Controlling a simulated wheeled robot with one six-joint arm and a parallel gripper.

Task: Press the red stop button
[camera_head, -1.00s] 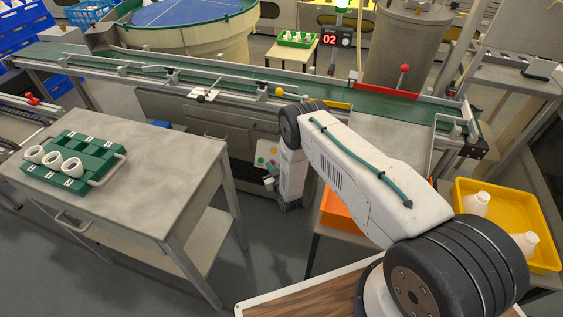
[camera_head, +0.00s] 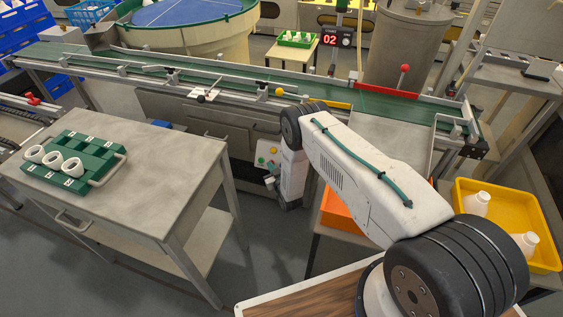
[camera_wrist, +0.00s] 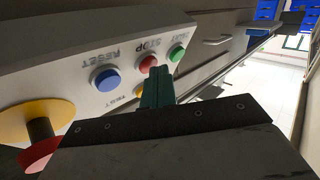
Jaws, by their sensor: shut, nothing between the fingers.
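The red stop button (camera_wrist: 148,63) is on the grey control panel (camera_wrist: 113,45) in the wrist view, beside its upside-down STOP label. My gripper (camera_wrist: 158,75) is shut and empty. Its green fingertips overlap the lower right edge of the red button in the picture; I cannot tell whether they touch it. In the head view the panel (camera_head: 262,148) is on the conveyor's front, partly behind my arm. My gripper (camera_head: 270,181) shows small and dark just below it.
Close around the stop button are a blue button (camera_wrist: 106,78), a green button (camera_wrist: 176,53) and a yellow button (camera_wrist: 139,92). A red mushroom knob (camera_wrist: 40,154) on a yellow disc juts out at left. A steel table (camera_head: 150,195) stands left of my arm.

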